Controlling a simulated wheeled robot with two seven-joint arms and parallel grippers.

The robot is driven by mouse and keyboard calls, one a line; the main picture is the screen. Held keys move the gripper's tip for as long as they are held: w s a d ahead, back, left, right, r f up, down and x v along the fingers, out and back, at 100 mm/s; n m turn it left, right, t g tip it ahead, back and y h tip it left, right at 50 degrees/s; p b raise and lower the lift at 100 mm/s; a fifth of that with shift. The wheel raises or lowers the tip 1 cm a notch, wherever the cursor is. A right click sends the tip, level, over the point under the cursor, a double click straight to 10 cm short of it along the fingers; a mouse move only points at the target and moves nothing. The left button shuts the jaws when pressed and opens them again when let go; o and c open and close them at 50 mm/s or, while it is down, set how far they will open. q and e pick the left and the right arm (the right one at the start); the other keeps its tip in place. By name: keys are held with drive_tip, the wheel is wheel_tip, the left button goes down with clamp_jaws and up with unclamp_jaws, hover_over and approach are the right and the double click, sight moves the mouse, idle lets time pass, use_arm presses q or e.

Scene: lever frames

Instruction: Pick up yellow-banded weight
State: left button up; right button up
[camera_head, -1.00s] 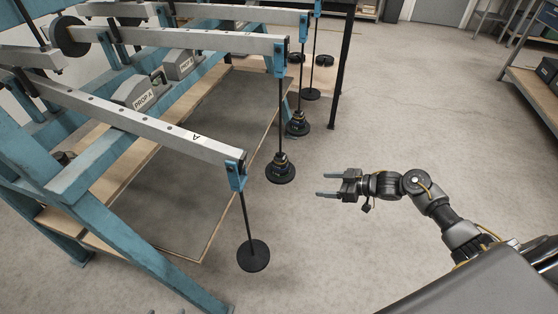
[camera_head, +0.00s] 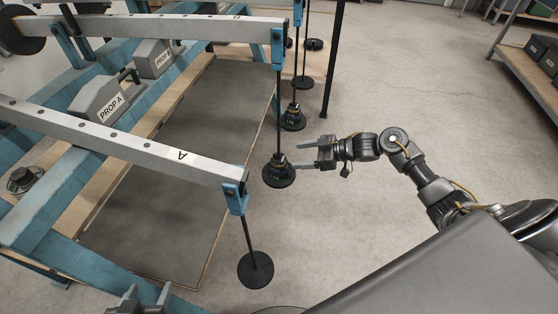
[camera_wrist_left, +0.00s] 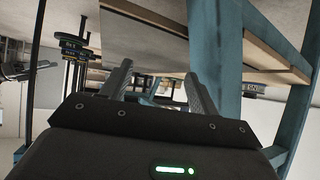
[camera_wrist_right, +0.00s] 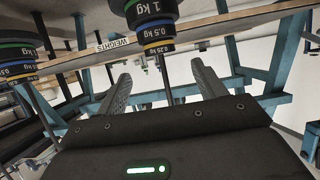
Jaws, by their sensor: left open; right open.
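In the right wrist view a weight stack hangs on a rod close in front of the fingers. Its yellow-banded 0.25 kg weight (camera_wrist_right: 158,48) sits beside a blue-banded 0.5 kg weight (camera_wrist_right: 150,32) and a green-banded 1 kg weight (camera_wrist_right: 150,9). My right gripper (camera_head: 304,156) is open and empty, its fingertips just right of the stack on the second lever's hanger (camera_head: 279,181); contact cannot be told. My left gripper (camera_head: 147,297) is open and empty at the bottom edge. Another yellow-banded weight (camera_wrist_right: 18,73) is on a stack further left.
Lever A (camera_head: 120,145) ends in an empty hanger plate (camera_head: 255,270). Another loaded hanger (camera_head: 293,118) hangs behind. The blue frame (camera_head: 60,195) with its props fills the left. Bare floor (camera_head: 400,95) lies to the right, with a shelf (camera_head: 530,75) beyond.

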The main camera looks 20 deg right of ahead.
sight(282, 158)
drive_tip(key=shift+x, duration=1.25)
drive_tip(key=b+x, duration=0.1)
drive_tip(key=x, duration=0.3)
drive_tip(key=shift+f+b, duration=0.25)
drive_tip(key=shift+b, duration=0.05)
drive_tip(key=c, duration=1.1)
use_arm(q)
drive_tip(key=w+d+r+m+t+h, duration=0.1)
drive_tip(key=w+d+r+t+h, duration=0.1)
drive_tip(key=d+r+t, duration=0.1)
wheel_tip(282, 158, up, 2)
drive_tip(key=shift+d+r+t+h, duration=0.2)
drive_tip(key=shift+d+t+h, duration=0.2)
drive_tip(key=shift+d, duration=0.2)
use_arm(e)
drive_tip(key=shift+o, duration=0.2)
drive_tip(key=shift+r, duration=0.1)
